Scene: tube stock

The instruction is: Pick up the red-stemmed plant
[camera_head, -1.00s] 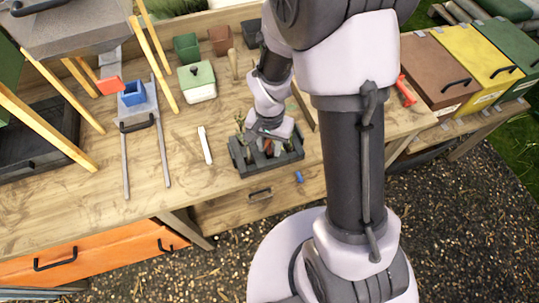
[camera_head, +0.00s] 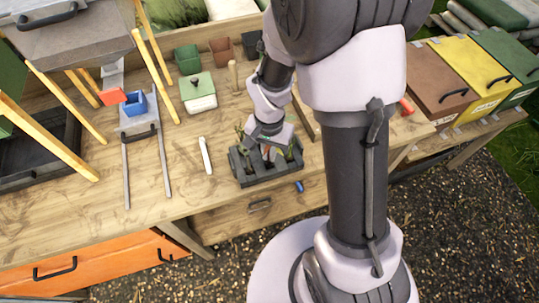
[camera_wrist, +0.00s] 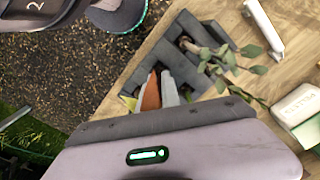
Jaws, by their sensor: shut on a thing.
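A dark grey compartment tray (camera_head: 243,178) stands at the workbench's front edge; it also shows in the wrist view (camera_wrist: 205,32). My gripper (camera_head: 268,153) is over the middle of the tray, shut on the red-stemmed plant. In the wrist view a reddish-orange part (camera_wrist: 151,93) shows just beyond the gripper body, beside a pale grey piece. Most of the held plant is hidden by my gripper, and I cannot tell whether its base is clear of the tray. A green leafy plant (camera_wrist: 222,58) stands in another compartment, its stem leaning out over the bench.
A white-handled tool (camera_head: 205,156) lies left of the tray. A white box with a green lid (camera_head: 199,92) and small pots (camera_head: 187,59) stand behind. A small blue object (camera_head: 299,187) is at the bench's front edge.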

